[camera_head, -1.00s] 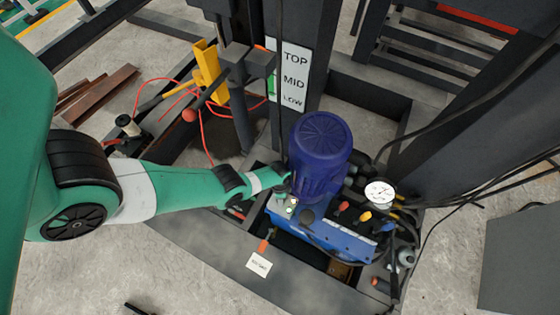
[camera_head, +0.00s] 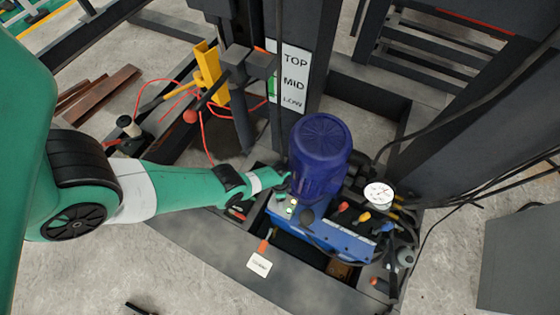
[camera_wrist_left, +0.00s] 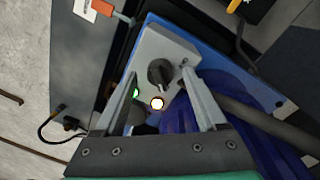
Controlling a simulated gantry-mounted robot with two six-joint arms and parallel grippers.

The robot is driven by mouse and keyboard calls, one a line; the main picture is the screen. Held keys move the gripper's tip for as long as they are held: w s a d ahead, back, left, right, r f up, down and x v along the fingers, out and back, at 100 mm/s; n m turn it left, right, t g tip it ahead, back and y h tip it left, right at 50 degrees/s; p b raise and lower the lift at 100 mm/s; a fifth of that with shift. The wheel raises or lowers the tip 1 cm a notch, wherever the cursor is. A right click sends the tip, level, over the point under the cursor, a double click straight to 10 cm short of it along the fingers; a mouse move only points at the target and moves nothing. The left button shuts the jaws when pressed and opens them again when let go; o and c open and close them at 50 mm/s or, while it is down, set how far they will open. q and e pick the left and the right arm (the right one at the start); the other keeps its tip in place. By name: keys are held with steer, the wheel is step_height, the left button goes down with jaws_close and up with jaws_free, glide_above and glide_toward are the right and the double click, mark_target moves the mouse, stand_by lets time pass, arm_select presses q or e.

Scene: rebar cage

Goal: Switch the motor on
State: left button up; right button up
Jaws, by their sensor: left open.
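The blue motor (camera_head: 320,150) stands upright on a blue power unit (camera_head: 340,240), beside the dark press column. A grey control box (camera_wrist_left: 160,48) with a black knob (camera_wrist_left: 160,73), a bright lit button (camera_wrist_left: 157,103) and a green button (camera_wrist_left: 135,92) sits at the motor's side. The box also shows small in the head view (camera_head: 286,207). My left gripper (camera_wrist_left: 160,72) is open and empty, its two fingers on either side of the knob. I cannot tell whether they touch the box. In the head view its tips (camera_head: 284,180) are close to the motor's left side.
A dial gauge (camera_head: 379,194) and red and yellow levers (camera_head: 353,211) are right of the motor. A white tag (camera_head: 259,264) hangs in front. A yellow bracket (camera_head: 210,72) and red cable (camera_head: 203,135) lie left. A sign (camera_head: 292,75) reads TOP, MID, LOW.

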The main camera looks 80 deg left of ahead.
step_height(320, 180, up, 10)
steer(key=p, duration=0.9)
steer(key=shift+r+p, duration=0.25)
steer(key=shift+p, duration=0.05)
